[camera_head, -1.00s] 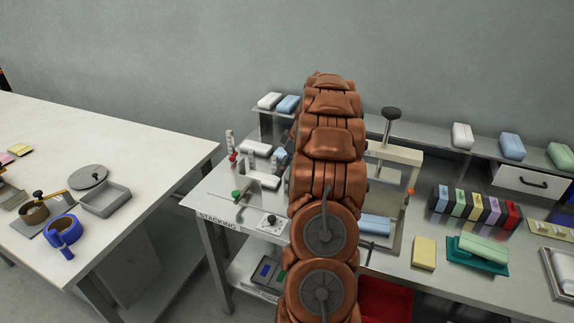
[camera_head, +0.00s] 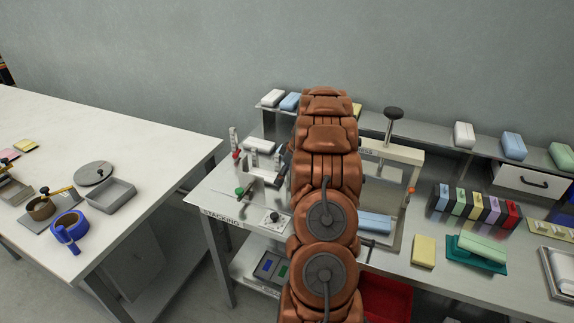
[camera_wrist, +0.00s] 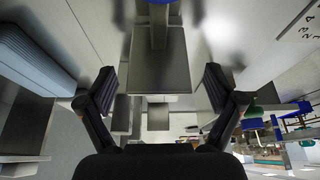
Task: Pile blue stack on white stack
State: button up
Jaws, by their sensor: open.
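In the head view, a white stack (camera_head: 272,98) and a blue stack (camera_head: 290,102) lie side by side on the left end of the raised shelf. Another white stack (camera_head: 261,145) sits at the stacking fixture on the bench. My brown arm covers much of the middle of that view and hides most of my gripper. In the wrist view my gripper (camera_wrist: 160,82) is open, with nothing between its fingers. A ribbed blue stack (camera_wrist: 32,58) shows at the upper left of that view, outside the left finger. I cannot tell which blue stack it is.
The fixture has a green-knobbed handle (camera_head: 240,191) and upright posts. A press (camera_head: 393,150) stands right of my arm, with a blue block (camera_head: 375,223) at its front. A yellow block (camera_head: 423,250) and a red bin (camera_head: 386,298) are near the front.

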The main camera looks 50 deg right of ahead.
jog(key=shift+x, duration=0.95)
jog(key=shift+c, duration=0.4)
jog(key=c, duration=1.1)
jog(key=shift+a, duration=0.1)
jog(key=shift+a+f, duration=0.1)
